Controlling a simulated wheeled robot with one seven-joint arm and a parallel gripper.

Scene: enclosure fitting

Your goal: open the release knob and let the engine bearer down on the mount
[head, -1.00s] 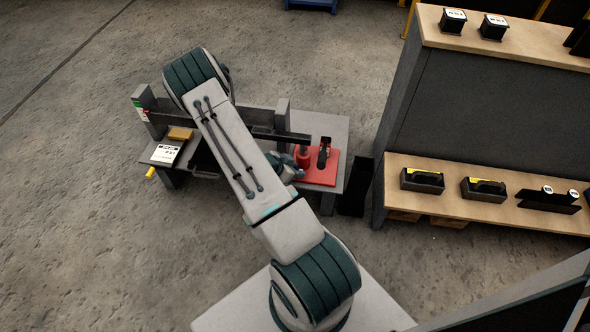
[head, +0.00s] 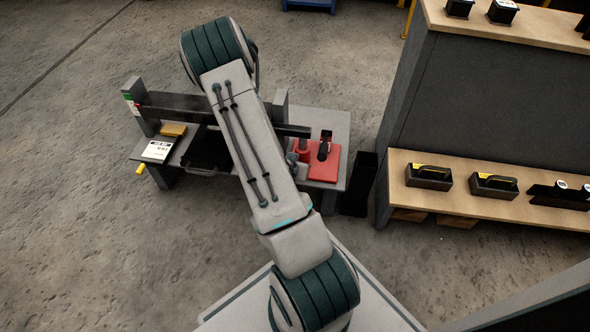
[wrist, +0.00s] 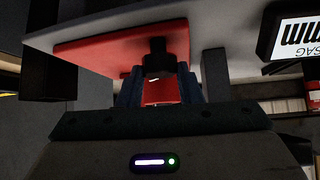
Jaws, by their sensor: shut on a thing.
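The engine bearer (head: 185,104) is a long dark bar between two grey uprights, its right end above a red jack (head: 326,165) in the head view. The mount appears to be the grey upright frame (head: 281,98); I cannot tell whether the bar touches it. My gripper (wrist: 158,74) shows in the wrist view, its two dark fingers closed around the dark release knob (wrist: 158,58) in front of red jack parts. In the head view my arm hides most of the gripper and the knob.
A grey bench (head: 338,130) carries the frame and jack. A white label card (head: 158,150) and a tan block (head: 173,130) lie at its left. A dark bin (head: 358,184) stands right of the bench, before a wooden-shelved unit (head: 480,212). Floor to the left is clear.

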